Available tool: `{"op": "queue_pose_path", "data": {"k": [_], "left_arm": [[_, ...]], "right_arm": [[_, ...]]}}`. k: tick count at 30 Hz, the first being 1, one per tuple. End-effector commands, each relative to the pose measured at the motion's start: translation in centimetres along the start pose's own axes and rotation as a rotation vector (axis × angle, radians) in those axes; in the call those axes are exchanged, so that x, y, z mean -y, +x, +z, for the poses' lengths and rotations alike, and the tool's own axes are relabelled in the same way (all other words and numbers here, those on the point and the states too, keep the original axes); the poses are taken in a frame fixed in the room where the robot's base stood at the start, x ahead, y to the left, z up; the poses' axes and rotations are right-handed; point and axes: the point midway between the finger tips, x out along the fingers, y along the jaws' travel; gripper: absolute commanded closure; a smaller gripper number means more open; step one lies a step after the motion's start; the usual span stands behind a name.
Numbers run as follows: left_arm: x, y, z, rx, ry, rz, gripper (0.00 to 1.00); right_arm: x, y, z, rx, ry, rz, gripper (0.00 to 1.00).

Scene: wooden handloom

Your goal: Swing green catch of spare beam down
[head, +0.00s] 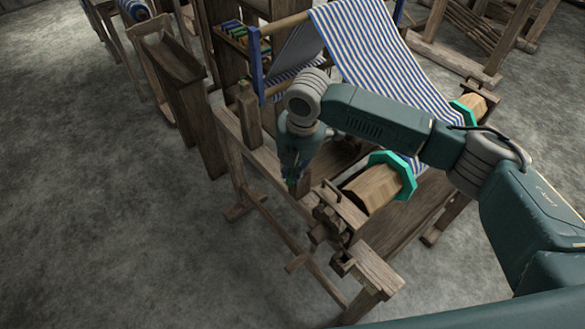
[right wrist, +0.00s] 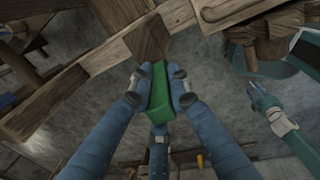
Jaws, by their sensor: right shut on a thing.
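The green catch (right wrist: 161,95) is a narrow green bar in the middle of the right wrist view. Its upper end lies close to a square wooden block on a wooden rail (right wrist: 100,58). My right gripper (right wrist: 160,82) is shut on the catch, with a blue finger on each side of it. In the head view my right gripper (head: 291,180) points down beside the loom's near left frame, and the catch is mostly hidden there. I cannot tell which beam is the spare one.
A wooden roller (head: 374,188) with teal flanges lies right of my right gripper, under the arm. Striped cloth (head: 365,55) runs down the loom behind. Wooden brackets and a ratchet (head: 330,220) stand close below the gripper. Bare concrete floor (head: 110,220) is free at left.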

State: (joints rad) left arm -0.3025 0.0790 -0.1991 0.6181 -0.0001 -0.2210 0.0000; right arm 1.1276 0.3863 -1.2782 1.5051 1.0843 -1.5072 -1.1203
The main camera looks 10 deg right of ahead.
Motion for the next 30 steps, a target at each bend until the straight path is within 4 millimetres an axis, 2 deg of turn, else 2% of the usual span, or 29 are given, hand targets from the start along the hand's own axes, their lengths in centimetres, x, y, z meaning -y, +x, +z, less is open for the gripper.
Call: {"op": "queue_pose_path", "data": {"k": [5, 14, 30], "left_arm": [[0.1, -0.6, -0.1, 0.0, 0.001, -0.001, 0.58], [0.2, -1.2, -0.2, -0.002, 0.001, -0.002, 0.58], [0.1, 1.1, -0.3, -0.007, 0.002, -0.002, 0.58]], "right_arm": [[0.5, -0.1, 0.0, -0.002, 0.0, 0.051, 1.0], [2.1, 0.3, 0.0, -0.002, 0.002, 0.25, 1.0], [3.9, 1.3, 0.0, -0.001, 0.001, 0.571, 1.0]]}}
